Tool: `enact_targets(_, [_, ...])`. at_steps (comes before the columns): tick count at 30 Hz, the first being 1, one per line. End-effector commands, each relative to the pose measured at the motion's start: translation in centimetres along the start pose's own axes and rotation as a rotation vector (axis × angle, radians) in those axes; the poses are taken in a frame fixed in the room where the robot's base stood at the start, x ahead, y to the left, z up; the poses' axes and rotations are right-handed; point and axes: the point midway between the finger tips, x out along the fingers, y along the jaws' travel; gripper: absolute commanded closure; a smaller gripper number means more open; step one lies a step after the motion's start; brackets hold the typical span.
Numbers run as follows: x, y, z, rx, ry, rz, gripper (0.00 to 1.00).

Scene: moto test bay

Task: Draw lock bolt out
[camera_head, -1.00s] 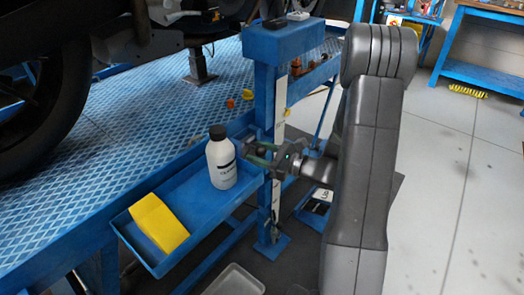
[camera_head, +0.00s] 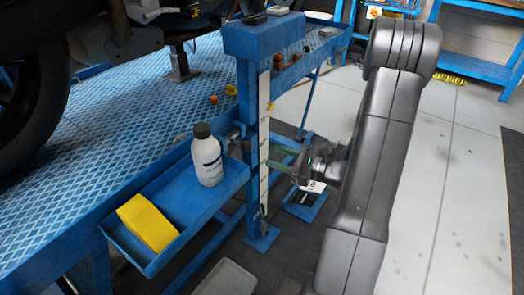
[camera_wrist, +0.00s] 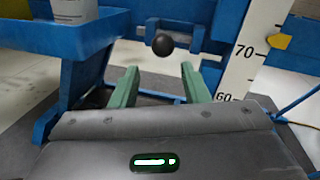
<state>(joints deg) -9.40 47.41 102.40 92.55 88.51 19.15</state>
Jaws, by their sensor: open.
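The lock bolt shows as a round black knob (camera_wrist: 163,44) at a blue bracket on the post in the wrist view. Its shaft is hidden behind the knob. My gripper (camera_wrist: 159,73) has its two green fingers apart, with nothing between them. The knob appears beyond the fingertips and between their lines, a little higher in the picture; it looks apart from both. In the head view my gripper (camera_head: 277,158) is just right of the blue post, and I cannot make out the knob there.
The blue post (camera_head: 250,130) carries a white scale (camera_wrist: 246,48). A blue tray (camera_head: 190,192) holds a white bottle (camera_head: 207,160) and a yellow block (camera_head: 148,222). The patterned blue platform (camera_head: 110,135) is at left. Dark floor lies below.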

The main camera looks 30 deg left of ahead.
Motion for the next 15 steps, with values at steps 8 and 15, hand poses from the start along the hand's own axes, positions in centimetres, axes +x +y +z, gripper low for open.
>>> enact_targets(8, [-2.9,0.0,0.0,0.001,-0.001,-0.001,0.59])
enact_targets(15, [-3.2,0.0,0.0,0.001,0.0,0.001,0.59])
